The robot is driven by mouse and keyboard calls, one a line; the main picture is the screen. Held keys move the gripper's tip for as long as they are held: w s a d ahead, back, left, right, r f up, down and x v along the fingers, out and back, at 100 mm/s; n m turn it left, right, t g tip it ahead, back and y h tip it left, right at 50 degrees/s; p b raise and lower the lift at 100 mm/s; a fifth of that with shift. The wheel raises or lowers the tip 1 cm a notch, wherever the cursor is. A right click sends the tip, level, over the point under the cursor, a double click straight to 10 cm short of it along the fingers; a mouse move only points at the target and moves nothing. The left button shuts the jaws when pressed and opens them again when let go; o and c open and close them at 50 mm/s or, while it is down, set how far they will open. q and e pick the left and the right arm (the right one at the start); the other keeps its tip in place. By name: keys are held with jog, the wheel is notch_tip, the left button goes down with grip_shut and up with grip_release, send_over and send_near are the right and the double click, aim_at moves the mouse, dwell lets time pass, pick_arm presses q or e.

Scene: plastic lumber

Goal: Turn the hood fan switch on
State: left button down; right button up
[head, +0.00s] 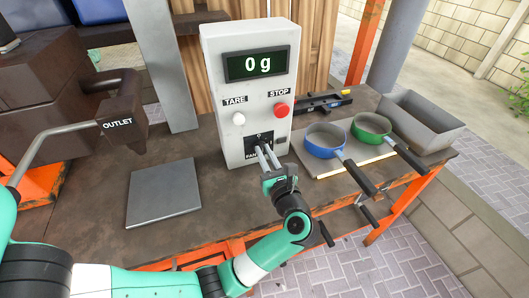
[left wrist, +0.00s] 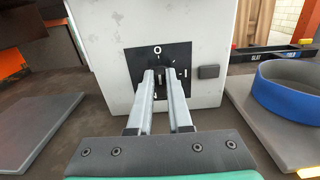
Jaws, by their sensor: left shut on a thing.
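A white control box (head: 246,100) stands on the bench, with a display reading 0 g (head: 257,63). Low on its front is a black switch plate (head: 249,141) with a partly hidden label that seems to begin "FAN". The left wrist view shows this plate (left wrist: 135,58) with a 0 mark at the top and an I mark at the right. My left gripper (head: 264,149) reaches the plate, its two fingers shut on the small dark switch knob (left wrist: 159,75). The fingers cover part of the knob, so its exact angle is hard to tell. My right gripper is not in view.
A white TARE button (head: 239,119) and red STOP button (head: 281,110) sit above the switch. A grey plate (head: 164,193) lies left of the box. Blue (head: 325,140) and green (head: 371,127) sieves and a grey bin (head: 420,122) stand to the right.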

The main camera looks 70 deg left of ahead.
pick_arm(q)
jog(key=m+p, duration=0.4)
jog(key=shift+w+r+p, duration=0.2)
jog(key=shift+p, duration=0.2)
jog(key=m+p, duration=0.1)
jog(key=m, duration=0.1)
jog(key=m+p, duration=0.2)
jog(key=shift+w+f, duration=0.15)
jog(key=m+p, duration=0.2)
jog(key=m, duration=0.1)
jog(key=m+p, duration=0.1)
jog(key=m, duration=0.1)
jog(key=shift+w+f+p, duration=0.15)
jog(key=shift+f+p, duration=0.1)
jog(key=shift+p, duration=0.1)
jog(key=shift+f+m+p, duration=0.2)
jog(key=shift+m+p, duration=0.35)
jog(key=shift+m, duration=0.65)
jog(key=shift+f+m+p, duration=0.15)
jog(key=shift+m+p, duration=0.4)
jog(key=shift+m, duration=0.65)
jog(key=c, duration=0.8)
grip_release()
jog(key=shift+d, duration=0.1)
jog(key=shift+c, duration=0.2)
